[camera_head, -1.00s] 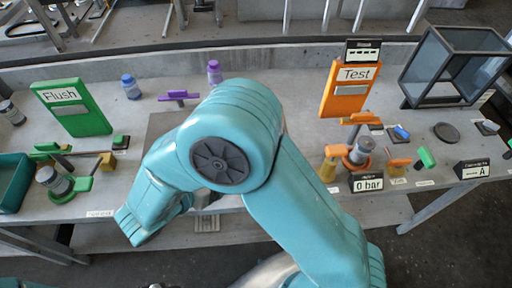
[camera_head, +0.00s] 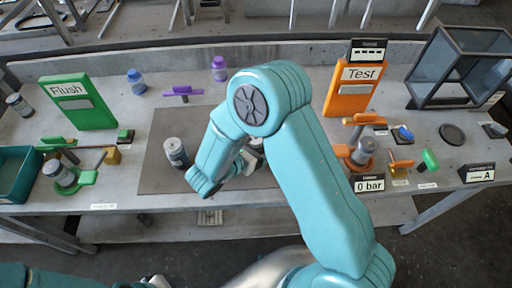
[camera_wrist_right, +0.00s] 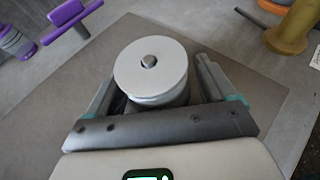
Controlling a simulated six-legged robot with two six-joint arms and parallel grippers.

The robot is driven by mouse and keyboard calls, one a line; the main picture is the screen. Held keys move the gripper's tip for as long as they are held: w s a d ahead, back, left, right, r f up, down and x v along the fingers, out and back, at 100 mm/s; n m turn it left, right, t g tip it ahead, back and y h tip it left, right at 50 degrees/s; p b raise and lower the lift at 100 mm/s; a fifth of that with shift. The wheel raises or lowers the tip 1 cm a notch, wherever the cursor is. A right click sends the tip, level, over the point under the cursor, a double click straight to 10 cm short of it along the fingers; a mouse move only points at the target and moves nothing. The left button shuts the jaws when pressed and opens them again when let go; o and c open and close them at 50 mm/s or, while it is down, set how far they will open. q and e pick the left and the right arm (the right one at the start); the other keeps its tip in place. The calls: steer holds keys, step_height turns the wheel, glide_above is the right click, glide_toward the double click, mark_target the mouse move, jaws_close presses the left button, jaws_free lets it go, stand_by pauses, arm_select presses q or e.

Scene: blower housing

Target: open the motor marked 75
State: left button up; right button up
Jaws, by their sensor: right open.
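A grey-white canister (camera_wrist_right: 151,72) with a small metal stud on its flat round top stands on the dark mat, between the spread fingers of my right gripper (camera_wrist_right: 155,88) in the wrist view. The fingers lie on both sides of it; I cannot tell whether they touch it. In the head view my right forearm mostly hides this canister and the gripper. A second grey canister (camera_head: 176,152) with a dark, unreadable label stands upright on the mat (camera_head: 155,180), left of my forearm. I cannot read a 75 anywhere. My left gripper is not in view.
A green Flush panel (camera_head: 78,105) and green clamp fixture (camera_head: 68,177) stand left. An orange Test panel (camera_head: 348,88), orange clamp fixture (camera_head: 362,155) and glass box (camera_head: 460,65) stand right. A purple handle (camera_head: 182,91) and two bottles (camera_head: 136,83) (camera_head: 219,69) stand behind the mat.

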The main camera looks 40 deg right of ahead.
steer(key=shift+d, duration=0.25)
steer(key=shift+a, duration=0.25)
steer(key=c, duration=0.4)
steer(key=shift+d, duration=0.2)
steer(key=c, duration=0.9)
steer(key=shift+a, duration=0.1)
steer(key=shift+r, duration=0.1)
step_height(320, 180, up, 20)
steer(key=shift+f+p, duration=0.1)
steer(key=shift+p, duration=0.55)
